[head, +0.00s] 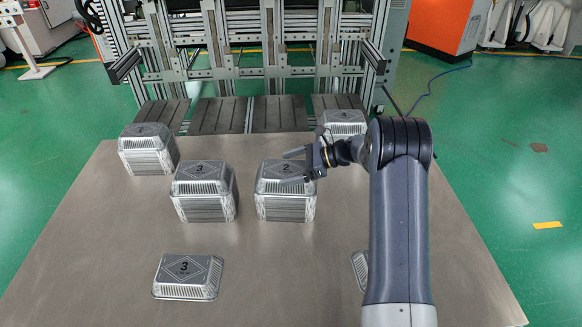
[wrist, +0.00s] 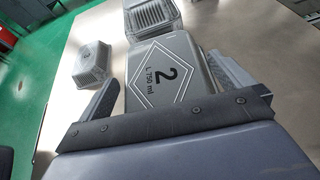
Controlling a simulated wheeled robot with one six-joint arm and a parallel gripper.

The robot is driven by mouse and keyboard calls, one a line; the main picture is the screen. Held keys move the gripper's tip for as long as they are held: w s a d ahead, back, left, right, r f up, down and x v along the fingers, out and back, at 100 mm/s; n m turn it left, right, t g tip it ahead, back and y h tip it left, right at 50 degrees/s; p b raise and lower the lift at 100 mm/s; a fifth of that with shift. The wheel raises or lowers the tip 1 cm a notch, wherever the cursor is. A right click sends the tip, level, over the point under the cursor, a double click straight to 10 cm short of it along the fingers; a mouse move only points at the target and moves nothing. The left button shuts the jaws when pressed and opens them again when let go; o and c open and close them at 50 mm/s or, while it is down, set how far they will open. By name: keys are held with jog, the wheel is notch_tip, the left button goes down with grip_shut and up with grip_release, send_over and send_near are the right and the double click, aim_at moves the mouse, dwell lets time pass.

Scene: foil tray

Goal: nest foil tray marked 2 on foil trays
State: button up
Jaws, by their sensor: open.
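A stack of upturned silver foil trays (head: 286,205) stands mid-table, its top marked 2. My gripper (head: 293,167) is at the top of this stack from the right, with its jaws open. In the wrist view the tray marked 2 (wrist: 186,55) lies between the two open fingers of my gripper (wrist: 165,95), with clear gaps hard to judge. A separate tray (head: 361,268) at the front right is mostly hidden behind my arm, so its mark cannot be read.
A stack marked 3 (head: 204,200) stands just left. Other stacks stand at the back left (head: 148,155) and back right (head: 342,122), the latter partly behind my arm. A single tray marked 3 (head: 187,279) lies at the front left. The front middle is clear.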

aim_at(291, 169)
jog(key=v, duration=1.1)
jog(key=shift+p, duration=0.4)
jog(key=shift+w+a, duration=0.1)
jog(key=b+x, duration=0.1)
jog(key=x, duration=0.9)
jog(key=shift+a+f, duration=0.2)
jog(key=shift+a, duration=0.05)
notch_tip(291, 169, up, 4)
jog(key=shift+p, duration=1.1)
jog(key=shift+a+r, duration=0.1)
jog(key=shift+r, duration=0.4)
jog(key=shift+f, duration=0.1)
